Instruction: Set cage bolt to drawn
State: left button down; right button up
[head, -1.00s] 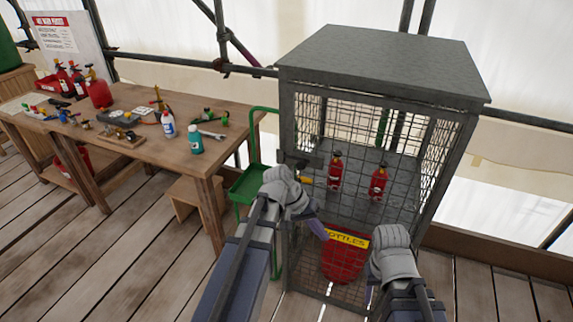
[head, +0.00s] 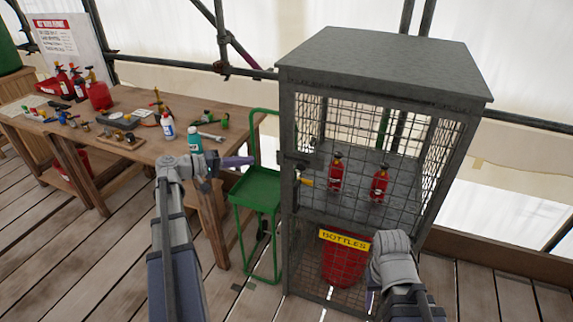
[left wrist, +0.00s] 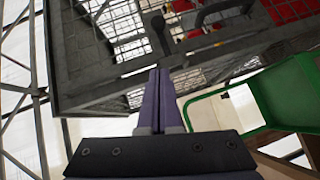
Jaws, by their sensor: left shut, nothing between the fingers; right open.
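The wire cage (head: 385,75) stands right of centre in the head view, its mesh door closed. The cage bolt (head: 299,164) is a dark fitting at the door's left edge, with a small yellow piece (head: 307,182) just below it. It is too small to tell the bolt's position. My left gripper (head: 252,160) is shut and empty, left of the bolt and apart from it, above the green trolley. Its closed fingers (left wrist: 162,75) point towards the cage frame in the left wrist view. My right gripper (head: 370,300) is low in front of the cage; its fingers are mostly hidden.
A wooden bench (head: 130,155) with tools and bottles is at left. The floor in front is clear.

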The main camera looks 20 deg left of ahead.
aim_at(302, 166)
pick_arm(q)
jog(key=b+x, duration=0.1)
jog(key=x, duration=0.3)
jog(key=s+d+x, duration=0.1)
jog(key=x, duration=0.3)
jog(key=b+x, duration=0.1)
jog(key=x, duration=0.3)
jog(key=shift+s+d+f+b, duration=0.2)
jog(key=shift+s+f+b, duration=0.05)
jog(key=shift+f+b, duration=0.1)
jog(key=shift+d+f, duration=0.1)
jog(key=shift+d, duration=0.5)
jog(key=d, duration=0.4)
